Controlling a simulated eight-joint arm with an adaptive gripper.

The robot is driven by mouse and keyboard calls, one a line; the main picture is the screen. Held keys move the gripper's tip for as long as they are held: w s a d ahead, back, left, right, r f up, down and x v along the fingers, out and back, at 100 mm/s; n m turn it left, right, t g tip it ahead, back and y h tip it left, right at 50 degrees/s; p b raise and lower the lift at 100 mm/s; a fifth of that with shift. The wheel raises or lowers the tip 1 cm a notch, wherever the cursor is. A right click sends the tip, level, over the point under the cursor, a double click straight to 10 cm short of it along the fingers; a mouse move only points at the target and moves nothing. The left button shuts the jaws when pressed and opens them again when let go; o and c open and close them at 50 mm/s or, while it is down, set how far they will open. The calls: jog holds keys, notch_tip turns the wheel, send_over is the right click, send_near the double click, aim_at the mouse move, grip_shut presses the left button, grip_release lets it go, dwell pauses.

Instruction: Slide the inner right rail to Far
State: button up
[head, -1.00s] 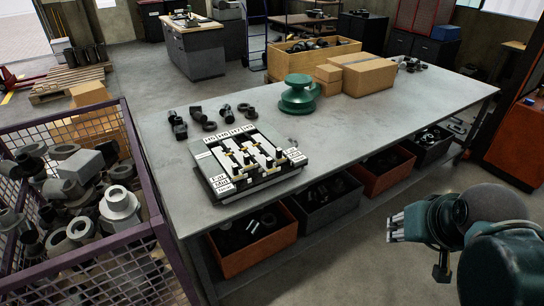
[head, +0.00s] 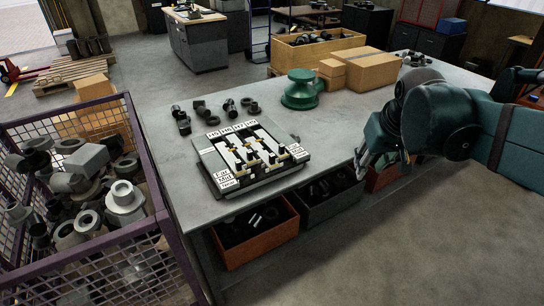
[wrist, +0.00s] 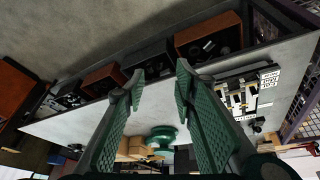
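The rail board (head: 205,155) lies on the workbench, with several white rails side by side and black knobs towards its near end. The inner right rail's knob (head: 272,159) sits near the front, at the side of the Near label; its exact stop is too small to tell. Far, Mid and Near labels (head: 223,178) stand at the board's left front. My gripper (head: 368,163) is right of the board, apart from it, above the bench's front edge. In the wrist view my gripper (wrist: 160,80) is open and empty, with the board (wrist: 240,98) beyond its right finger.
The workbench (head: 345,120) is bare between board and gripper. A green flanged part (head: 301,92) and cardboard boxes (head: 358,68) stand behind. Dark fittings (head: 183,122) lie behind the board. A mesh crate (head: 150,180) of metal parts stands left. Bins (head: 258,250) sit below the bench.

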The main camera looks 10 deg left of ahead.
jog(key=w+a+n+g+p, duration=0.2)
jog(key=w+a, duration=0.6)
jog(key=w, duration=0.1)
jog(key=n+g+p, duration=0.3)
jog(key=n+p, duration=0.1)
send_over(272, 154)
jog(key=shift+h, duration=0.4)
jog(key=f, duration=1.5)
jog(key=shift+s+d+f, duration=0.15)
jog(key=shift+s+d, duration=0.05)
jog(key=shift+a+f, duration=0.2)
jog(key=shift+f, duration=0.1)
jog(key=shift+f, duration=3.8)
grip_shut()
